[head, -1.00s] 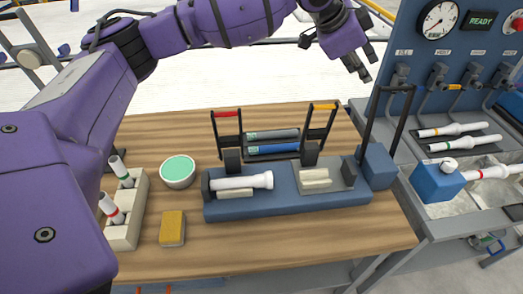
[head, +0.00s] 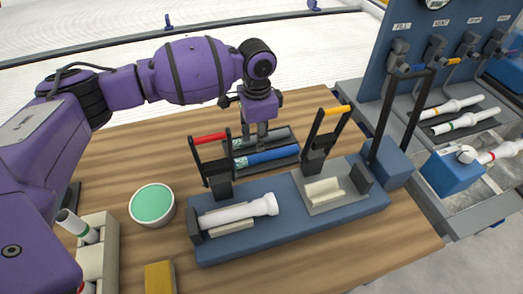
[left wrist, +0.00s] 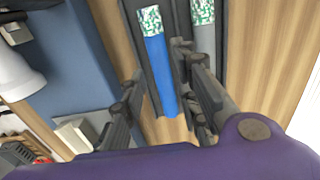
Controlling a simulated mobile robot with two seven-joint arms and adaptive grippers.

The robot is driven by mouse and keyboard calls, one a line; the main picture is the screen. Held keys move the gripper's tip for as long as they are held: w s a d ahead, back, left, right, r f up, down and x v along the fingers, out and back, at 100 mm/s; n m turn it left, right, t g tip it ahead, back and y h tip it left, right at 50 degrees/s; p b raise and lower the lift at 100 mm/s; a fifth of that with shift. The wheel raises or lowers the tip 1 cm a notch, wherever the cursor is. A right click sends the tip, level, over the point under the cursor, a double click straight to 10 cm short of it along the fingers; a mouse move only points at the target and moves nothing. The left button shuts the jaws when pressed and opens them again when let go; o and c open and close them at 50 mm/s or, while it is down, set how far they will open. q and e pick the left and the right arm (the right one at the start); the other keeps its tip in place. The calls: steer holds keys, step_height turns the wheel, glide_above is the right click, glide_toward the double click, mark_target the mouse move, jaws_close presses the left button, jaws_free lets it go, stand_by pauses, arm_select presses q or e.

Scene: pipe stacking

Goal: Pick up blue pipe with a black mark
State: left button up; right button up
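The blue pipe (head: 270,156) lies in a dark tray beside a grey pipe (head: 276,136). In the left wrist view, the blue pipe (left wrist: 160,72) has a green-and-white speckled end; I cannot make out a black mark. My left gripper (head: 257,138) points down over the tray, close to the pipes. In the left wrist view, its two fingers (left wrist: 158,85) are apart on either side of the blue pipe, with nothing clamped. The grey pipe (left wrist: 208,75) lies to the right there. I cannot tell whether the fingers touch the pipe. My right gripper is out of view.
A red-topped handle (head: 209,138) and a yellow-topped handle (head: 337,110) rise near the tray. A blue fixture (head: 290,228) with a white pipe (head: 240,211) stands in front. A green-topped bowl (head: 152,205) sits left.

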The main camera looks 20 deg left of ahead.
mark_target(258, 156)
arm_select(q)
steer(key=f, duration=0.7)
steer(key=shift+s+f, duration=0.2)
steer(key=shift+f, duration=0.1)
jaws_close()
